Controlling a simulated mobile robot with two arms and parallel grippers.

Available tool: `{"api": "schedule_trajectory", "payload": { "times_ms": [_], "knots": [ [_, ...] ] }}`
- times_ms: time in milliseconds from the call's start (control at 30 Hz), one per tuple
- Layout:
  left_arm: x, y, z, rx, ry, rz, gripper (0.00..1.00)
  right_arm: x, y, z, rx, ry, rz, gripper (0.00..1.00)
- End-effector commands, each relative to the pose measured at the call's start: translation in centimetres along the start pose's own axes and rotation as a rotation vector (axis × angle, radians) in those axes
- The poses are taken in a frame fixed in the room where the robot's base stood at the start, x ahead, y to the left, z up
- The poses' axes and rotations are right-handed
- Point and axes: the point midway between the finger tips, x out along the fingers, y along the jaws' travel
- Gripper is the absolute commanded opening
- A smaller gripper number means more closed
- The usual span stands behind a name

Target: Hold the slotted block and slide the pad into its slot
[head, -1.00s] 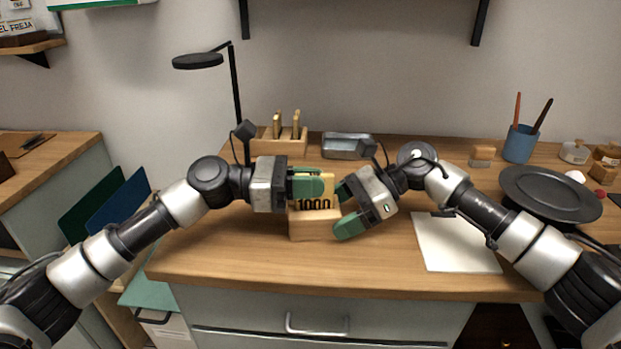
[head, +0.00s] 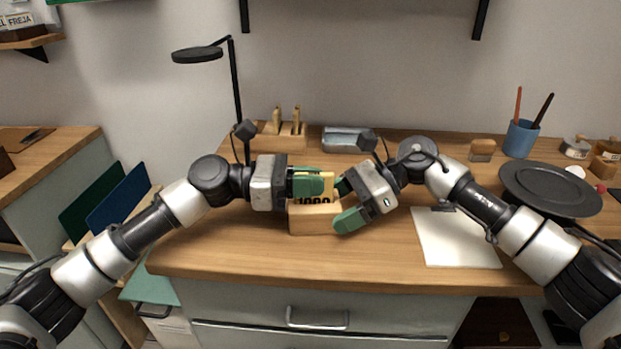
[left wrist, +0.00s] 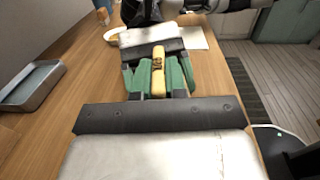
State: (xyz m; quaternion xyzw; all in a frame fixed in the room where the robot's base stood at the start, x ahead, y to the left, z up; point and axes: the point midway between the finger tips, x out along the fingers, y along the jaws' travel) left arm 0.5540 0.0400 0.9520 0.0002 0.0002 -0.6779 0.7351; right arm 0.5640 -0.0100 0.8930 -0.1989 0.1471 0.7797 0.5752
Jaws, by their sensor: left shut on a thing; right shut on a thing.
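The pad (head: 328,189) is yellow with dark digits and stands upright above the slotted block (head: 311,219), a light wooden block on the desk. The block's top edge cuts off the lower part of the digits, so the pad's lower end appears to be in the slot. My left gripper (head: 309,184) is shut on the pad from the left. In the left wrist view the pad (left wrist: 158,72) shows between its green fingers. My right gripper (head: 346,204) is shut on the block at its right end. The slot itself is hidden.
Behind stand a wooden holder (head: 268,142) with two upright pieces and a grey metal tray (head: 343,141). A white sheet (head: 455,240), a black plate (head: 550,190) and a blue pen cup (head: 521,139) are to the right. The front left desk is clear.

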Motion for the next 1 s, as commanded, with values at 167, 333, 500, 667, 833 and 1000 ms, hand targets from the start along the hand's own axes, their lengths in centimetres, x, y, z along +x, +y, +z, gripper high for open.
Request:
{"api": "schedule_trajectory", "payload": {
  "times_ms": [167,333,500,667,833,1000],
  "knots": [
    [0.0,0.1,-0.1,0.000,0.001,0.002,0.00,0.0,0.1,0.1,-0.003,-0.001,0.003,0.63],
    [0.0,0.1,-0.1,0.000,0.001,0.002,0.21,0.0,0.1,0.1,-0.003,-0.001,0.002,0.64],
    [0.0,0.0,0.0,0.000,0.001,0.002,0.42,0.0,0.0,0.1,-0.002,-0.001,0.001,0.64],
    [0.0,0.0,0.0,0.000,0.000,0.001,0.42,0.0,0.0,0.1,-0.002,-0.001,0.001,0.63],
    [-0.6,0.1,-0.1,-0.001,0.001,0.002,0.42,0.0,0.0,0.1,-0.001,-0.001,0.000,0.63],
    [-3.4,0.1,-0.1,-0.002,0.001,0.006,0.42,0.0,0.0,0.1,-0.001,-0.001,0.000,0.63]
  ]
}}
